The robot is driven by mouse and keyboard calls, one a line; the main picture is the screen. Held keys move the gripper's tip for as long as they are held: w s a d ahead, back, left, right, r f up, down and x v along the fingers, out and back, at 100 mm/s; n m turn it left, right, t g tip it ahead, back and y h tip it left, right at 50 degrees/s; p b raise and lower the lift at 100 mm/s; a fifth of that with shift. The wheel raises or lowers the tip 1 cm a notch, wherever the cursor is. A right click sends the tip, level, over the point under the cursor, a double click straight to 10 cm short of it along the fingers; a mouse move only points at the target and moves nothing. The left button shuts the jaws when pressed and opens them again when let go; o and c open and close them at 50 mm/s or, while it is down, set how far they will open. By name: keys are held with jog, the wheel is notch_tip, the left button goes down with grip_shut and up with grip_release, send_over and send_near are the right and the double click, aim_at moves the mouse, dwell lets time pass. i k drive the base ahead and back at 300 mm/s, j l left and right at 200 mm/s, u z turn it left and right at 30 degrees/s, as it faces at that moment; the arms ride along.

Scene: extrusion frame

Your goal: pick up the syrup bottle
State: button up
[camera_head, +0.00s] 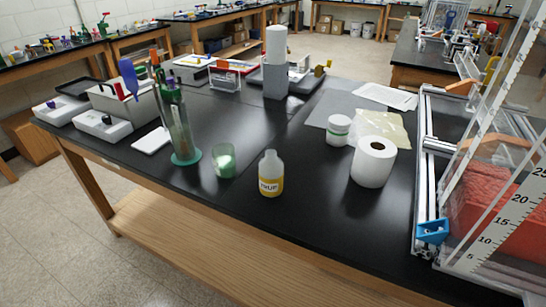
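The syrup bottle (270,175) stands upright near the front edge of the black lab table. It has a pale body and cap and a yellow label with partly readable letters ending in "RUP". Its front and top are uncovered in this view. My gripper is not in view, so its position and state do not show.
A green glass (223,161) and a tall clear cylinder of tools (178,125) stand left of the bottle. A white paper roll (373,162) and a white jar (338,130) stand right. A metal extrusion frame (425,165) borders the right side. Bare tabletop lies behind the bottle.

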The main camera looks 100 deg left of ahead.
aim_at(271, 172)
jog(key=u, duration=2.25)
